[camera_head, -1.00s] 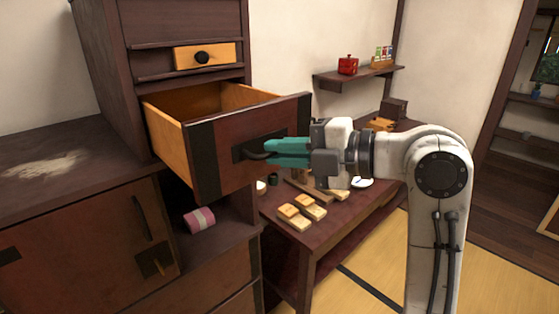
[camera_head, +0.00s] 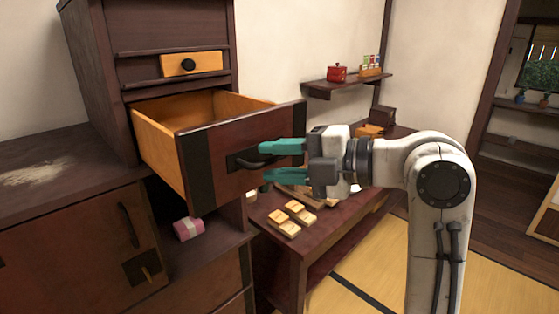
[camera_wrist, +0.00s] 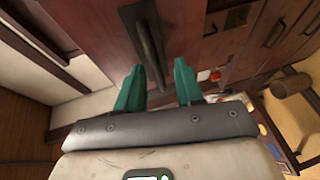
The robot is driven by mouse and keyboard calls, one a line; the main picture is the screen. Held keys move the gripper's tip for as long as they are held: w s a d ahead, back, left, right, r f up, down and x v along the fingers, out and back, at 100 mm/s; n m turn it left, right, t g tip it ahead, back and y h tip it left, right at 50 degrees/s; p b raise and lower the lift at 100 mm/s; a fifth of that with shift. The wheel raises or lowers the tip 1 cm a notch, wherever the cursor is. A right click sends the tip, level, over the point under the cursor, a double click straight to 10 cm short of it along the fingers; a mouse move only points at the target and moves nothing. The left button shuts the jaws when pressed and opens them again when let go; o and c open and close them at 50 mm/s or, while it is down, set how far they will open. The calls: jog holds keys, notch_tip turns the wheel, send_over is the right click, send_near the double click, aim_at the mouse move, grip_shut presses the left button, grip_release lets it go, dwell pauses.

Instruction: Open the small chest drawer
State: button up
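The small chest drawer (camera_head: 222,165) stands pulled well out of the dark wooden chest (camera_head: 82,75), and its pale wooden inside shows. It looks empty where I can see in. Its dark front has black side bands and a dark handle (camera_head: 250,163). My gripper (camera_head: 272,161) is at the right part of the drawer front, with its green fingers spread apart. In the wrist view the handle (camera_wrist: 148,45) stands just beyond the fingers, and nothing shows between them.
A smaller light drawer (camera_head: 192,64) above is shut. A pink bundle (camera_head: 188,228) lies in the open shelf below. A low table (camera_head: 310,235) bears wooden blocks (camera_head: 284,223). A wall shelf (camera_head: 345,86) holds a red pot (camera_head: 337,73).

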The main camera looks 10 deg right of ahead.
jog(key=b+v, duration=0.1)
jog(key=v, duration=0.9)
jog(key=shift+s+d+b, duration=0.25)
jog(key=shift+d+b, duration=0.05)
jog(key=shift+d, duration=0.05)
jog(key=s+d+f+m+h, duration=0.1)
jog(key=s+f+m+h, duration=0.15)
jog(key=f+m, duration=0.85)
jog(key=s+d+f+m+h, duration=0.15)
jog(key=f+m+h, duration=0.3)
jog(key=f, duration=1.35)
jog(key=s+d+f+m+g+h, duration=0.3)
jog(key=s+f+m, duration=0.3)
jog(key=s+f, duration=0.4)
jog(key=s+d+f+m+g+h+p, duration=0.1)
jog(key=s+d+f+m+g+h, duration=0.2)
jog(key=s+f+m, duration=0.4)
jog(key=s+d+f+g, duration=0.1)
jog(key=s+f, duration=0.1)
jog(key=s, duration=0.5)
jog(key=shift+s+d+f+g, duration=0.3)
jog(key=shift+f, duration=0.05)
